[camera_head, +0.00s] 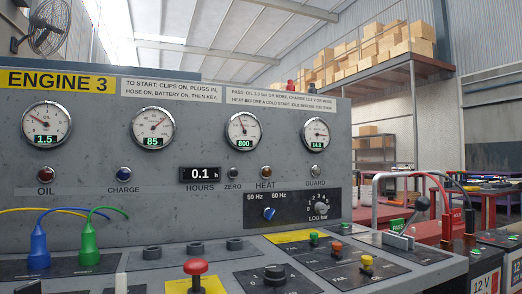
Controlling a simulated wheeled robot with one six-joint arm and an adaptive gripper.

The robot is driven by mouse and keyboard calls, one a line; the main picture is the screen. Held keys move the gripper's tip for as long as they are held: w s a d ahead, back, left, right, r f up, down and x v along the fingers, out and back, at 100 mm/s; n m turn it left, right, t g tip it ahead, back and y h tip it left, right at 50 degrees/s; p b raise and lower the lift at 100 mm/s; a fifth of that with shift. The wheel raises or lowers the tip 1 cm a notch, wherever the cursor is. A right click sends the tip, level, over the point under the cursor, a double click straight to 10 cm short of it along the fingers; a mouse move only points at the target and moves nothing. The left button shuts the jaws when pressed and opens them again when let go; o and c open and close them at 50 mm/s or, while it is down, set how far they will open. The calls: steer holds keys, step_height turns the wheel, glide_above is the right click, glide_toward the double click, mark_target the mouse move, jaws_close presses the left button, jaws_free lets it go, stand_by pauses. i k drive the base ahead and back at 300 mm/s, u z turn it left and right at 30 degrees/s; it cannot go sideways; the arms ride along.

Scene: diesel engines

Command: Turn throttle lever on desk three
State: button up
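Desk three is the grey console (90,190) with a yellow "ENGINE 3" label (58,81) at its upper left. A metal lever with a black ball knob (422,203) stands on a dark plate at the right end of its sloped top. It leans up and to the right and looks like the throttle lever; its plate lettering is too small to read. The round gauges show 1.5, 85, 800 (243,132) and 14.8. My gripper is not in view.
A red mushroom button (195,267), a black knob (274,274) and small coloured knobs (366,261) stand on the desk top. Blue (39,246) and green (88,243) plugs with cables are at left. Red cable clips (447,224) and a 12V battery (485,284) stand close right of the lever.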

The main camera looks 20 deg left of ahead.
mark_target(422, 203)
steer(key=z, duration=1.15)
steer(key=i, duration=0.35)
steer(key=u, duration=0.8)
